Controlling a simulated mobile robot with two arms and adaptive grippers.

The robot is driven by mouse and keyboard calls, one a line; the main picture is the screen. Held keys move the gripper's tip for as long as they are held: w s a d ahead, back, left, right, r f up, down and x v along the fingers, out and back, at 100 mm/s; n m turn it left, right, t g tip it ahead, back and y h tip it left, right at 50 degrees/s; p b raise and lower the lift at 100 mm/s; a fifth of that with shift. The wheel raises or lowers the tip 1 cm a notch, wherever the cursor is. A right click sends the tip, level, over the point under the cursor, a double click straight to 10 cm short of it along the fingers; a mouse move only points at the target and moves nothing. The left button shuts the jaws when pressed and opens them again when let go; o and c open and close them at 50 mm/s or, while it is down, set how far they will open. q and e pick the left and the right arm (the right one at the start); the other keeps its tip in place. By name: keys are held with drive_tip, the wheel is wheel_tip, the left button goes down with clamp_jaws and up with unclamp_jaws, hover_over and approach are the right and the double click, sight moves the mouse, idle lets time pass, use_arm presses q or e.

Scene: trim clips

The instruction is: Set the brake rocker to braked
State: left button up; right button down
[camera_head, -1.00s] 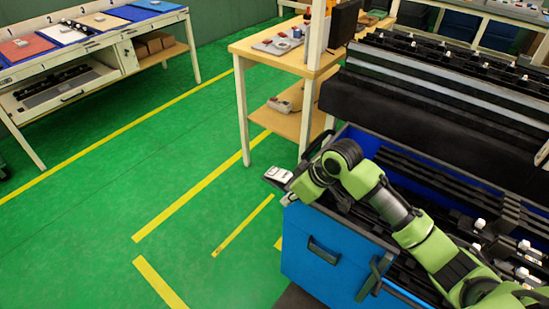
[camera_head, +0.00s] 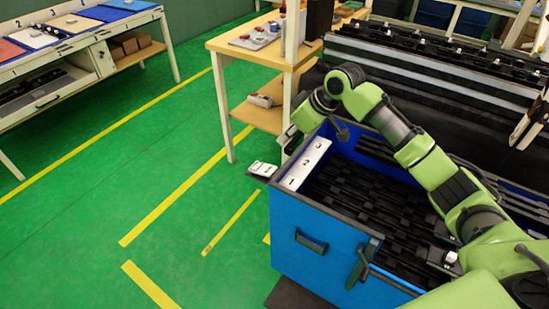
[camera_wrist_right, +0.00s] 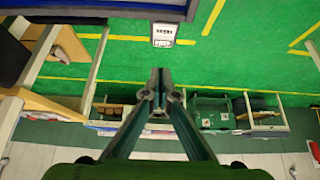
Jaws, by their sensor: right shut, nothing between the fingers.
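A small white-and-grey unit with a dark base (camera_head: 262,169), which appears to be the brake rocker, sticks out from the left side of the blue bin (camera_head: 300,235). Its setting is too small to read. It also shows at the top middle of the right wrist view (camera_wrist_right: 164,33), with small dark marks on its face. My right gripper (camera_head: 289,141) is beyond and above the unit, apart from it. In the wrist view its fingertips (camera_wrist_right: 159,75) meet with nothing between them. My left gripper is not in view.
A white strip marked 1, 2, 3 (camera_head: 304,165) lies along the bin's left rim. Black slotted rows (camera_head: 365,195) fill the bin. A wooden bench (camera_head: 250,50) stands behind. A shelf table (camera_head: 80,40) is at far left. Green floor (camera_head: 150,150) left of the bin is free.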

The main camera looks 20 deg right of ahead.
hover_over(267, 167)
drive_tip(key=s, duration=0.1)
drive_tip(key=f, duration=0.9)
drive_tip(key=shift+d+p, duration=0.25)
drive_tip(key=shift+p, duration=0.15)
drive_tip(key=shift+s+d+f, duration=0.15)
drive_tip(key=shift+s+f, duration=0.05)
drive_tip(key=shift+f, duration=0.35)
drive_tip(key=shift+s+d+f, duration=0.1)
drive_tip(key=shift+s+f, duration=0.05)
drive_tip(key=shift+f, duration=0.4)
drive_tip(key=shift+s+d+f+p, duration=0.1)
drive_tip(key=shift+f+p, duration=0.2)
drive_tip(key=shift+f, duration=0.25)
